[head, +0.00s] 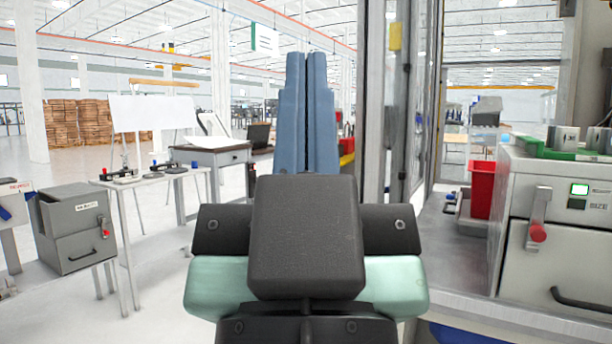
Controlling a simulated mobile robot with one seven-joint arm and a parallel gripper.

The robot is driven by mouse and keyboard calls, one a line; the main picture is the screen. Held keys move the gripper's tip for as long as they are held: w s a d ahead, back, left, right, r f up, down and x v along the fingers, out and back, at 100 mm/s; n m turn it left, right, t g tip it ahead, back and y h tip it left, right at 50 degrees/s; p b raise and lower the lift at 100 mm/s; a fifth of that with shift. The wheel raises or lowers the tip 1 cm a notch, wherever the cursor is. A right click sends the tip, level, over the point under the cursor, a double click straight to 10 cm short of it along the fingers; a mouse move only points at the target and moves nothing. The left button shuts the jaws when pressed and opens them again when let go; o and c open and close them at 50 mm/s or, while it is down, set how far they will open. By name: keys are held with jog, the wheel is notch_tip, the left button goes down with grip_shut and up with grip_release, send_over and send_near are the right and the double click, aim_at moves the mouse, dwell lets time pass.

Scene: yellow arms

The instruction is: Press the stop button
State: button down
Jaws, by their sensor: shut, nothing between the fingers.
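My gripper (306,62) points up in the middle of the head view, its two blue fingers side by side and closed together with nothing between them. Its dark body hides what lies behind it. I cannot make out a button marked stop.
A red bin (482,190) stands beside the machine. A metal-framed post (373,110) rises right of my gripper. At the left are a white table (140,181) with small parts, a grey drawer box (75,228) and a desk (208,154). Open floor lies between.

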notch_tip(320, 180, up, 24)
jog(key=p, duration=2.1)
jog(key=shift+p, duration=0.3)
